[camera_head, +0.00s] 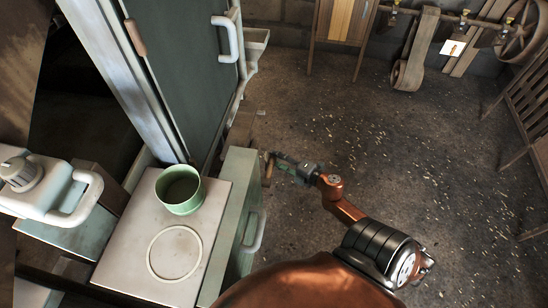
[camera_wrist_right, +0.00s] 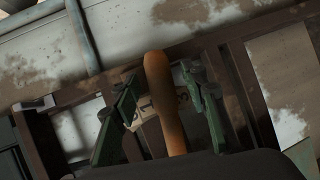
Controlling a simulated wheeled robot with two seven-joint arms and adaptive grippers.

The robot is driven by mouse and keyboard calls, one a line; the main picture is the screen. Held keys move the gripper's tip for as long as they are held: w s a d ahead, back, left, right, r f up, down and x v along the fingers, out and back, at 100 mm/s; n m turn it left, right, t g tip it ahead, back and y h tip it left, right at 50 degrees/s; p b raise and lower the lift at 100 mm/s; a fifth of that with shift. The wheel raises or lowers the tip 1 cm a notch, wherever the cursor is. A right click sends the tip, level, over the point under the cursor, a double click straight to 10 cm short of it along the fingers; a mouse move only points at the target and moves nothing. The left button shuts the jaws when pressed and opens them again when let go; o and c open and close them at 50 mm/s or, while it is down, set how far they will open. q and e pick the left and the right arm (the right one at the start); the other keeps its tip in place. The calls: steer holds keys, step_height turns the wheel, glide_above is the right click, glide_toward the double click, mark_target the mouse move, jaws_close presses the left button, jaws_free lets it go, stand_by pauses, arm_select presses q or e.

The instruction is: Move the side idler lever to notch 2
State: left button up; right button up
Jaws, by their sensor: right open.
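The idler lever shows in the right wrist view as a rounded orange-brown handle (camera_wrist_right: 163,88) in the middle of the picture. In the head view its small handle (camera_head: 268,170) shows beside the green-grey cabinet. My right gripper (camera_head: 278,163) is open at the lever, its green fingers on either side of the handle in the wrist view; I cannot tell whether they touch it. A pale plate (camera_wrist_right: 146,107) with dark numbers lies behind the handle. A 1 and what looks like a 3 show; the handle covers the part between, and the lever's notch is unclear. My left gripper is out of view.
A green-grey cabinet (camera_head: 243,205) stands left of my right gripper. A green cup (camera_head: 180,190) stands on the pale top (camera_head: 130,235). A dark door with a white handle (camera_head: 226,38) rises behind. The speckled floor to the right is open.

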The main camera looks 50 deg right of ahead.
steer(key=v, duration=0.9)
steer(key=shift+s, duration=0.35)
steer(key=s+a+f+m+g+h+p, duration=0.1)
steer(key=s+f+m+g+p, duration=0.4)
steer(key=f, duration=1)
steer(key=s+a+f+m+g+h+p, duration=0.1)
steer(key=s+a+f+m+g+p, duration=0.1)
steer(key=s+f+m, duration=0.9)
arm_select(q)
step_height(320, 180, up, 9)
steer(key=p, duration=0.4)
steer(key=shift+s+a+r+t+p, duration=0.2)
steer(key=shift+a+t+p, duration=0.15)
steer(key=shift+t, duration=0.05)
arm_select(e)
steer(key=s+a+f+g, duration=0.2)
steer(key=s+a+f, duration=0.3)
steer(key=s, duration=0.2)
steer(key=s+a+f+g+y, duration=0.1)
steer(key=s+a+f+g, duration=0.2)
steer(key=s+a+f, duration=0.2)
steer(key=s+a+f+g, duration=0.2)
steer(key=s+a+f, duration=0.3)
steer(key=s, duration=0.6)
steer(key=shift+a+f+g+y, duration=0.35)
steer(key=shift+f+g+y, duration=0.05)
steer(key=shift+f, duration=0.5)
